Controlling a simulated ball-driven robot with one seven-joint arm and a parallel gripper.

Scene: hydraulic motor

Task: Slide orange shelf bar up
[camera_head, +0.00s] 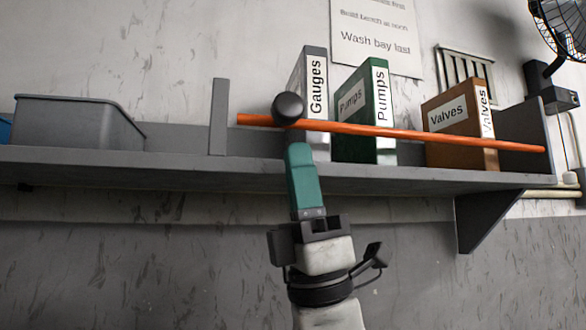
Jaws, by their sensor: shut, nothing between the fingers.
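The orange shelf bar (400,133) runs across the front of the binders, from near a grey upright on the left to the shelf's right end panel. It slopes down slightly to the right in the picture. A dark round knob (288,108) sits on the bar near its left end. My gripper (298,150), with teal fingers, points up and is shut and empty. Its tips show just below the knob and the bar; I cannot tell whether they touch. The fingers hide part of the shelf edge.
The grey shelf (400,178) holds a grey binder (314,75), a green binder (362,115) and a brown binder (458,115) behind the bar. A grey bin (78,122) stands at left. A fan (562,25) hangs upper right. Wall above the bar's left end is clear.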

